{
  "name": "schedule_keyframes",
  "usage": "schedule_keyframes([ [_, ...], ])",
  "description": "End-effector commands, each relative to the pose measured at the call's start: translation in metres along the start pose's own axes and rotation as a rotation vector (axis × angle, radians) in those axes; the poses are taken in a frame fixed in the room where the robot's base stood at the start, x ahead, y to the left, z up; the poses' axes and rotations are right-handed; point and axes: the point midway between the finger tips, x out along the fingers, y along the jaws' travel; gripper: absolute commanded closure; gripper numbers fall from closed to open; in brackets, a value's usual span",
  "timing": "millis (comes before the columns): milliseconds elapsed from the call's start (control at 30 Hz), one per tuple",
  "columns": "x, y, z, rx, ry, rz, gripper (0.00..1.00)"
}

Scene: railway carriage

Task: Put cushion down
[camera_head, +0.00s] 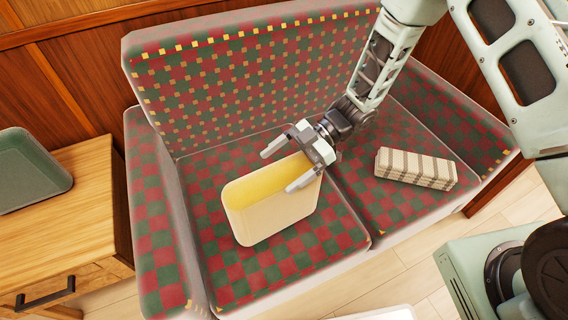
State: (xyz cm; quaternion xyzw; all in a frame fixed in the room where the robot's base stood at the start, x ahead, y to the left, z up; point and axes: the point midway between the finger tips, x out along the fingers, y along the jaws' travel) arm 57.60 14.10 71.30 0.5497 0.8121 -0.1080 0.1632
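The red and green checked bench (240,292) has a high back and raised sides. A wooden cabinet (70,215) stands at the left, with a grey-green tray-like thing (30,172) on it. Bare seat shows in front of the tub-like thing and around the striped block.

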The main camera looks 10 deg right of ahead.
Motion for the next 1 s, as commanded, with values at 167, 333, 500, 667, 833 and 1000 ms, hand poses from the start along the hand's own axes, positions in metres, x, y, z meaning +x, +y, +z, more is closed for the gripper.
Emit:
schedule_keyframes([
  [167,0.000,0.000,0.000,0.000,-0.001,0.000,0.07],
  [333,-0.005,0.000,0.001,0.000,-0.002,0.001,0.07],
  [500,-0.031,0.001,0.000,-0.001,-0.004,0.004,0.07],
  [667,-0.069,0.001,0.000,0.000,-0.004,0.004,0.07],
  [833,-0.109,0.001,0.000,0.000,-0.003,0.004,0.07],
  [1000,-0.144,0.000,0.000,-0.001,-0.002,0.003,0.07],
])
